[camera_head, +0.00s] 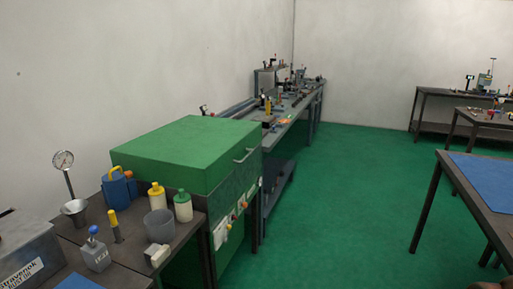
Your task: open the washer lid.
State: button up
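The washer (228,217) is a green and grey box-shaped machine against the left wall. Its green lid (185,145) lies flat and looks closed on top. A light bar handle (243,156) is on the lid's front face, toward the right end. Below it, the front panel carries small knobs and white labels. My gripper does not show in this view.
A side table left of the washer holds a grey cup (159,226), yellow-capped bottles (183,207), a blue can (117,190), a gauge (63,160) and a funnel (75,212). A long bench (300,103) runs beyond. A blue-topped table (485,178) stands right. The green floor between is clear.

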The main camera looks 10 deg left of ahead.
aim_at(193, 153)
jog(key=i, duration=2.3)
jog(key=u, duration=2.85)
